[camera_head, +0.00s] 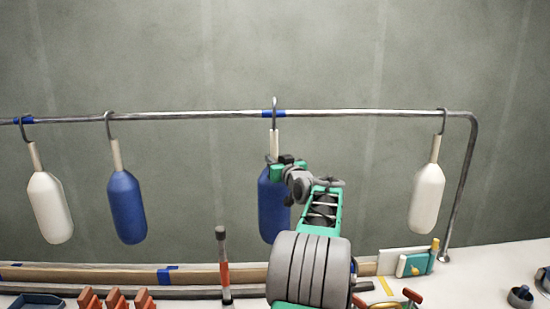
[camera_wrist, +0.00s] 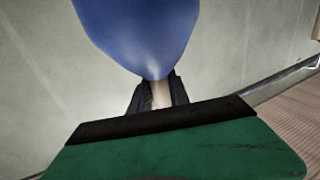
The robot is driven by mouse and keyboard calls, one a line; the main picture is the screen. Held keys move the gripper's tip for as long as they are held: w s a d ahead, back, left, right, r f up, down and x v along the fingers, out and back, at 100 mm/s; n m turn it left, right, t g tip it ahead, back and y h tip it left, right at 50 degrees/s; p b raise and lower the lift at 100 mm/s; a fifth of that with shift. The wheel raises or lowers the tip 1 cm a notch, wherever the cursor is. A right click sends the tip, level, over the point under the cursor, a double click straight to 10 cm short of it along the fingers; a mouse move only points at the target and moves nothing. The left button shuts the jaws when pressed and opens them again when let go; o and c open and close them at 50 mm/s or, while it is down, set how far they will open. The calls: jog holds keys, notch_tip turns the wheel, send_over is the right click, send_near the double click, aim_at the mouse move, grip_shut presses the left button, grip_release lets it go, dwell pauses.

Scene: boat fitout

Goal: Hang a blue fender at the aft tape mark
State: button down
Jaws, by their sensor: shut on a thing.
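My gripper (camera_head: 277,168) is shut on the pale neck of a blue fender (camera_head: 273,208), just above its body. The fender hangs upright, partly hidden by my arm. Its hook rises above the rail (camera_head: 355,112) at a blue tape mark (camera_head: 266,114). The hook top stands higher over the rail than the other fenders' hooks; I cannot tell whether it rests on the rail. In the wrist view the dark fingers (camera_wrist: 159,95) pinch the neck, with the blue body (camera_wrist: 140,32) beyond. Another blue tape mark (camera_head: 18,120) is at the rail's left end.
Another blue fender (camera_head: 127,208) and two white fenders, left (camera_head: 50,210) and right (camera_head: 428,198), hang from the rail. A red-handled hammer (camera_head: 224,270), orange blocks (camera_head: 116,299) and a teal-and-white item (camera_head: 412,263) are below. The rail is free on both sides of the held fender.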

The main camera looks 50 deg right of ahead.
jog(key=w+d+f+p, duration=0.2)
jog(key=w+d, duration=0.2)
jog(key=shift+d+f+p, duration=0.3)
jog(key=shift+d+f, duration=0.05)
jog(key=shift+f, duration=0.05)
dwell(0.6)
